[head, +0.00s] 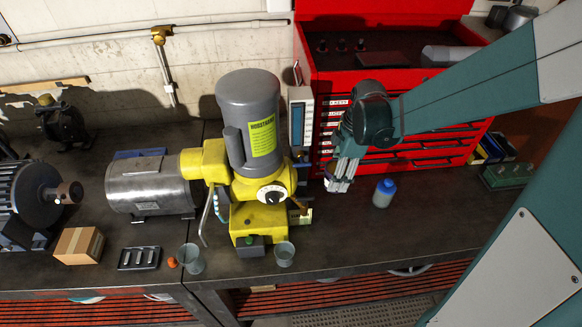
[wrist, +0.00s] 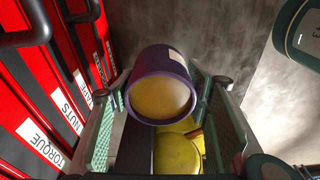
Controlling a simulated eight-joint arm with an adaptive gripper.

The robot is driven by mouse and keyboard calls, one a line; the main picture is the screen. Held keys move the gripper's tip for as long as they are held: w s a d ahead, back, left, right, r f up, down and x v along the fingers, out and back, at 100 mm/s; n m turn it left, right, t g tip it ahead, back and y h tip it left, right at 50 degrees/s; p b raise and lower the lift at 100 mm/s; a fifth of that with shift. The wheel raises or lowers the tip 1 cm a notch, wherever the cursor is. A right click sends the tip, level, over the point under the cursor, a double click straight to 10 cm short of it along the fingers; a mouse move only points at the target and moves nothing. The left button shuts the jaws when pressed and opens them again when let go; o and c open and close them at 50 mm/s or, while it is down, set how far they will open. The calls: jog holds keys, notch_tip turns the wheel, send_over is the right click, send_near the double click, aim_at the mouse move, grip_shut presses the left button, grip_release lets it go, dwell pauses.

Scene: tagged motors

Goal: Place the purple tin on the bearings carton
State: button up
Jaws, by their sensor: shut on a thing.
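My gripper (head: 340,182) is in front of the red drawer cabinet, above the bench and right of the yellow machine. In the wrist view my gripper (wrist: 166,92) is shut on the purple tin (wrist: 134,82), which lies between its two green fingers. The tin has a dark purple side and rim and a yellowish round end facing the camera. In the head view I cannot clearly make out the tin at the fingertips. A small brown cardboard box (head: 79,245), which looks like the bearings carton, sits at the bench's front left. Its lettering is not readable and its top is bare.
The yellow machine with a grey motor (head: 250,120) and the silver motor (head: 150,185) stand between my gripper and the carton. A black tray (head: 139,258), an orange item (head: 172,263) and two cups (head: 191,258) are near the front edge.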

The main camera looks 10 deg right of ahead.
dwell(0.4)
jog(key=shift+s+r+p, duration=0.3)
jog(key=shift+s, duration=0.25)
jog(key=s+a+r+p, duration=1.2)
jog(key=s+r, duration=0.3)
jog(key=r, duration=0.2)
jog(key=s+a+r, duration=0.2)
jog(key=a+r, duration=0.2)
jog(key=a, duration=0.8)
jog(key=s+a+r, duration=0.1)
jog(key=a+r, duration=0.2)
jog(key=a, duration=1)
jog(key=w+a+f+n+b, duration=0.25)
jog(key=w+a, duration=0.25)
jog(key=a, duration=0.6)
jog(key=w+a+f+n+b, duration=0.2)
jog(key=w+a+f+n, duration=0.15)
jog(key=a, duration=0.75)
jog(key=a+f+n+b, duration=0.1)
jog(key=a+f, duration=0.2)
jog(key=a, duration=0.5)
jog(key=s+a+f+n+g+b, duration=0.1)
jog(key=a+f, duration=0.3)
jog(key=a, duration=0.4)
jog(key=a+f+n+b, duration=0.1)
jog(key=a+f+b, duration=0.1)
jog(key=a, duration=0.6)
jog(key=shift+s+a+f+n+h, duration=0.2)
jog(key=shift+a+f+n+h, duration=0.15)
jog(key=shift+f, duration=0.55)
